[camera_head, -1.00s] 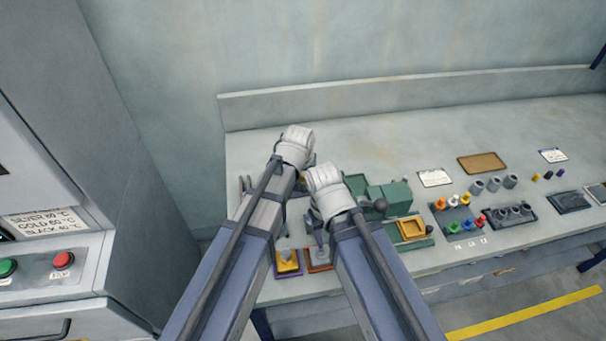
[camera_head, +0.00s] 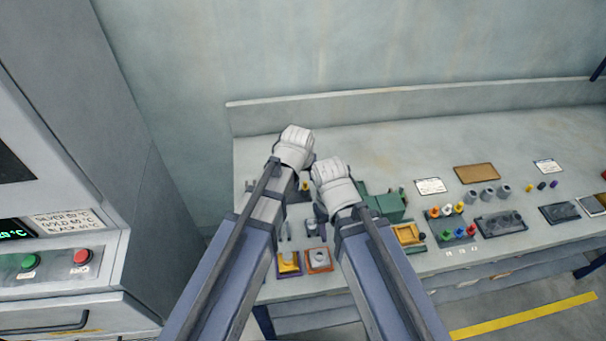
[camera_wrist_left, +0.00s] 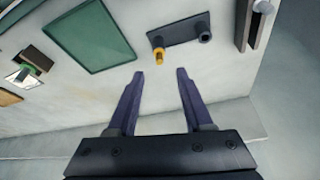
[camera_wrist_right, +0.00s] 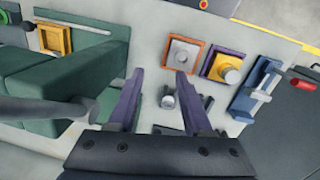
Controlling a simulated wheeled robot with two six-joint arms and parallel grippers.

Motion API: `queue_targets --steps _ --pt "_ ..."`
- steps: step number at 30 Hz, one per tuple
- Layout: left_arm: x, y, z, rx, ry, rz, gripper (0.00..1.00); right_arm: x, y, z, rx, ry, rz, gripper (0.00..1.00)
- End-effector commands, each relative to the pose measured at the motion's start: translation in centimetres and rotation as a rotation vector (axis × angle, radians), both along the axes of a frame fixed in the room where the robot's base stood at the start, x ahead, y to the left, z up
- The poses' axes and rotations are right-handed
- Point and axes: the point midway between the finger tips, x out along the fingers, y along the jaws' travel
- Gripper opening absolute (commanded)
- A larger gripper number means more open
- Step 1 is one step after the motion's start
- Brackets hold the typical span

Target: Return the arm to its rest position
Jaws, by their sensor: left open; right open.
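My left gripper (camera_wrist_left: 160,74) is open, with nothing between its fingers in the left wrist view. It is above the bench, near a small grey plate (camera_wrist_left: 181,38) with a yellow peg and a dark peg. My right gripper (camera_wrist_right: 159,73) is open and empty in the right wrist view, above the bench beside a green block device (camera_wrist_right: 50,90). In the head view both white wrist covers sit close together over the left part of the bench, and hide most of the fingers.
An orange-framed tray (camera_head: 319,268) and a purple-framed tray (camera_head: 289,271) lie at the bench's front edge. A rack of coloured pegs (camera_head: 440,226) and a brown board (camera_head: 476,172) lie to the right. A grey machine (camera_head: 60,262) with green and red buttons stands left.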

Motion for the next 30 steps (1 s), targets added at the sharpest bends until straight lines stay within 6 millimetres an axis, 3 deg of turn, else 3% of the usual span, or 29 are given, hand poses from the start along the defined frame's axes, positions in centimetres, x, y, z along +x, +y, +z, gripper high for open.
queue_targets --steps 11,14,18,21,25,30 --pt "-0.6 0.1 -0.3 0.005 0.01 -0.006 0.51 0.0 0.0 -0.2 0.0 0.0 0.002 0.5" --pt "-3.9 0.6 -1.5 0.04 0.071 -0.047 0.51 0.0 0.0 -1.0 0.0 0.0 0.002 0.5" --pt "-10.6 1.9 -3.5 0.113 0.213 -0.137 0.51 0.0 0.0 -2.3 0.0 0.0 0.001 0.5" --pt "-14.5 2.7 -4.3 0.153 0.301 -0.194 0.51 0.0 0.0 -3.0 0.0 0.0 0.001 0.5" --pt "-17.4 3.4 -4.7 0.183 0.373 -0.238 0.51 0.0 0.0 -3.4 0.0 0.0 0.001 0.5" --pt "-18.0 3.5 -4.6 0.191 0.394 -0.251 0.51 0.0 0.0 -3.3 0.0 0.0 0.001 0.5"
